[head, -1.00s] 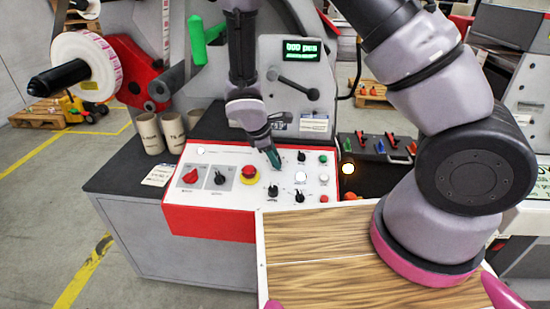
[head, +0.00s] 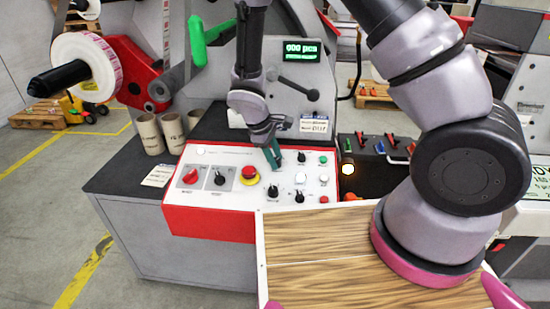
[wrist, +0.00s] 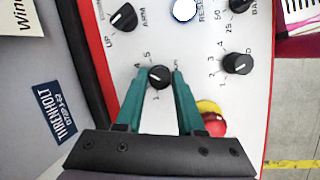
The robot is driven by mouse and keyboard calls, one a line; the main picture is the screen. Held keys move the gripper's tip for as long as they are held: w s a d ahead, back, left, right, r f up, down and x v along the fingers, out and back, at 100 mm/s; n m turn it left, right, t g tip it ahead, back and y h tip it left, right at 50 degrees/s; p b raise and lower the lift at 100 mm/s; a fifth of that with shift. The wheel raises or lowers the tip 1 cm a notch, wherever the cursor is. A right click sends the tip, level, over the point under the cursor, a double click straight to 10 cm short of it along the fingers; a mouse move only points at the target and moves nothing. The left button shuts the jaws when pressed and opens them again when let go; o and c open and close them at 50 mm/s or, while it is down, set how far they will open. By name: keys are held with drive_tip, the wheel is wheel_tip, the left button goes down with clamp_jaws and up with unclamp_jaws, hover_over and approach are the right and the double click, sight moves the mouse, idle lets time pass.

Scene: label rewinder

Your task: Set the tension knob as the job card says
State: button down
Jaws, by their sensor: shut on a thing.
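My gripper (head: 272,157) has its teal fingers over the upper middle of the white control panel (head: 240,160). In the wrist view my gripper (wrist: 160,80) is shut on a small black knob (wrist: 159,76), one finger on each side. A number scale with 4, 5 and 1 readable surrounds this knob; its white mark points roughly left in the picture, near the 4. The knob's name is not readable, and in the head view the fingers hide it. A white card (head: 313,125) stands behind the panel, its text too small to read.
Near the held knob are another numbered knob (wrist: 238,63), the red emergency stop (wrist: 214,122), the ARM knob (wrist: 124,17) and a pale button (wrist: 185,10). Cardboard cores (head: 150,133) stand left of the panel. A wooden board (head: 310,245) lies in front.

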sight(268, 171)
drive_tip(key=c, duration=0.5)
unclamp_jaws()
drive_tip(key=shift+r, duration=0.1)
drive_tip(key=v, duration=0.7)
drive_tip(key=shift+r, duration=0.15)
drive_tip(key=shift+s, duration=0.1)
